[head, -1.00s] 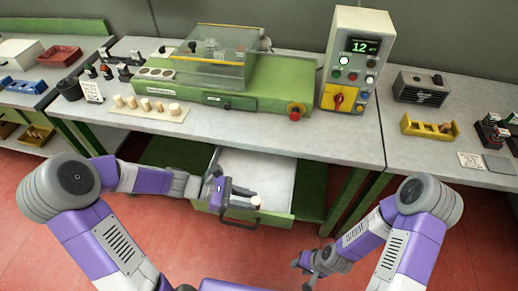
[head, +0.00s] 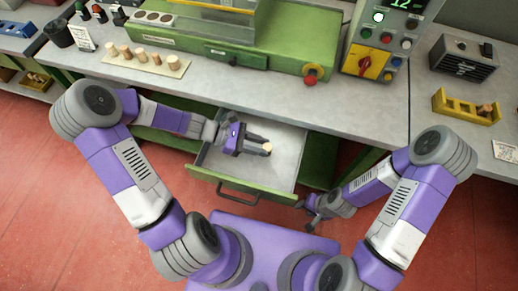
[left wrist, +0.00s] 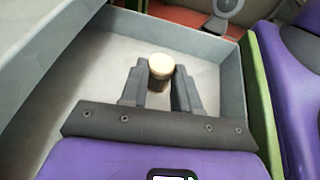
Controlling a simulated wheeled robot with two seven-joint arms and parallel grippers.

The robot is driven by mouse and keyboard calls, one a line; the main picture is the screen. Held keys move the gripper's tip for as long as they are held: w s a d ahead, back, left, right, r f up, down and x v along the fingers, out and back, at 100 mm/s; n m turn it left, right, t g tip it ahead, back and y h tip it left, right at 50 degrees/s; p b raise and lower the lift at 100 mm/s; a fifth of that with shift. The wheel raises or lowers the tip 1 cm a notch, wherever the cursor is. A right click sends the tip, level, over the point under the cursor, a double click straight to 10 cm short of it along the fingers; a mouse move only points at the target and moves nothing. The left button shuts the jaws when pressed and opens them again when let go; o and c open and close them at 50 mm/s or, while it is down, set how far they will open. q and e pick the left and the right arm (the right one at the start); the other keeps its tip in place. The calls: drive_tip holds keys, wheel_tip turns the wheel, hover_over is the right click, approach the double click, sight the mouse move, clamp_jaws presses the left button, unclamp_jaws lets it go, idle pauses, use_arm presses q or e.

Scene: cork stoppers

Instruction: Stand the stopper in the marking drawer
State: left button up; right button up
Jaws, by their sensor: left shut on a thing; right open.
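A pale cork stopper (left wrist: 160,67) is between the fingers of my left gripper (left wrist: 160,84), which is shut on it. In the head view the stopper (head: 267,148) shows at the tips of my left gripper (head: 262,147). The open drawer (head: 289,172) is under the bench, with a green front, a dark handle and a bare pale floor. The left gripper is over the inside of the drawer. I cannot tell whether the stopper touches the floor. My right gripper (head: 311,213) is open and empty, right of the drawer.
On the bench, several stoppers stand on a pale board (head: 176,71). Behind them is a green machine (head: 200,42), with a control box (head: 390,45) to its right. A yellow tray (head: 466,114) holds a small piece. The bench edge overhangs the drawer's back.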

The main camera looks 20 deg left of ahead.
use_arm(q)
drive_tip(key=shift+f+b, duration=0.45)
drive_tip(key=shift+f, duration=0.95)
drive_tip(key=shift+f, duration=0.1)
drive_tip(key=o, duration=1)
drive_tip(key=shift+a+r, duration=0.25)
drive_tip(key=shift+a, duration=0.05)
drive_tip(key=p+v, duration=0.4)
drive_tip(key=v, duration=0.6)
drive_tip(key=shift+a+r, duration=0.15)
drive_tip(key=shift+a, duration=0.05)
drive_tip(key=shift+s+a+r, duration=0.1)
drive_tip(key=shift+a, duration=0.35)
drive_tip(key=shift+r, duration=0.1)
